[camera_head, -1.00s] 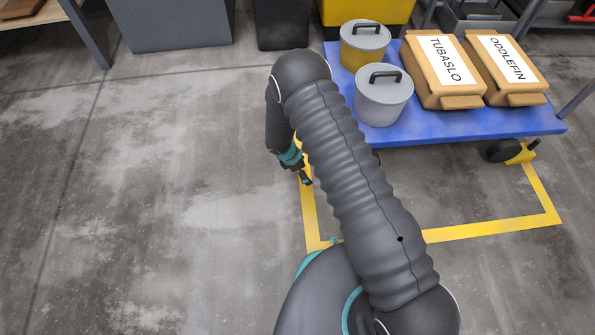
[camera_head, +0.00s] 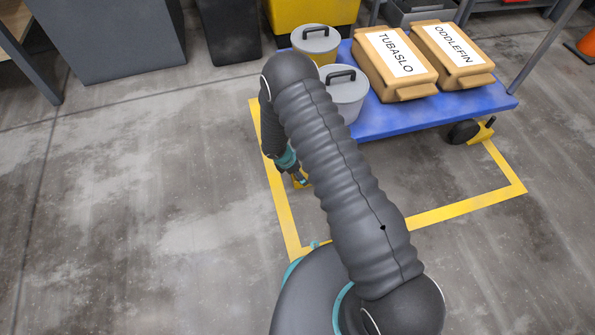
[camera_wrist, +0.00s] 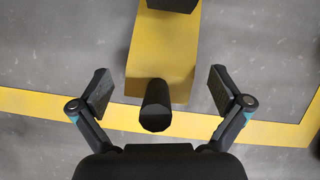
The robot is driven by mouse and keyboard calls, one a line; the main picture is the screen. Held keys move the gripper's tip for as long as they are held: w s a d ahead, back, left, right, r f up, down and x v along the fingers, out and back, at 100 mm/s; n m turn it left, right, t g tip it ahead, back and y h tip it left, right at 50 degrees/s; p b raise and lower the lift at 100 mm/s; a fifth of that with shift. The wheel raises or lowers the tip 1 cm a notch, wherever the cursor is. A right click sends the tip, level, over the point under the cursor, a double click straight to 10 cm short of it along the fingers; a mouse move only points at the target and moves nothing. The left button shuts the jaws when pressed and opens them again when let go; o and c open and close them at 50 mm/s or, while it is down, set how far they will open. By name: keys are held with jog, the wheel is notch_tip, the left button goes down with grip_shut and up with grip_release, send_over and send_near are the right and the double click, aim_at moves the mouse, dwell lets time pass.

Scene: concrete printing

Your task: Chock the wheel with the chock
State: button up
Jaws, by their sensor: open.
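In the wrist view a yellow chock (camera_wrist: 161,62) with a black cylindrical handle (camera_wrist: 156,106) lies on the floor. My gripper (camera_wrist: 159,92) is open, with one finger on each side of the handle, apart from it. A dark shape (camera_wrist: 172,4), probably the wheel, shows at the top edge over the chock's far end; whether they touch is unclear. In the head view my gripper (camera_head: 302,180) is low by the blue cart's (camera_head: 430,115) near left corner. My arm hides that corner and its wheel. The cart's right wheel (camera_head: 463,132) has a yellow piece (camera_head: 482,134) beside it.
The cart carries two lidded pails (camera_head: 345,98) and two labelled sacks (camera_head: 396,66). Yellow floor tape (camera_head: 460,208) outlines the space around it. Grey bins (camera_head: 110,40) stand at the back left. The floor on the left is clear.

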jog(key=shift+c, duration=0.3)
jog(key=c, duration=1.2)
jog(key=o, duration=1.3)
jog(key=shift+c, duration=0.2)
jog(key=a+r, duration=0.1)
jog(key=s+a+r, duration=0.1)
jog(key=shift+r, duration=0.35)
jog(key=s+a, duration=0.1)
jog(key=a, duration=0.2)
jog(key=s+a, duration=0.2)
jog(key=a, duration=0.1)
jog(key=s+a, duration=0.1)
jog(key=a, duration=0.3)
jog(key=shift+s, duration=0.3)
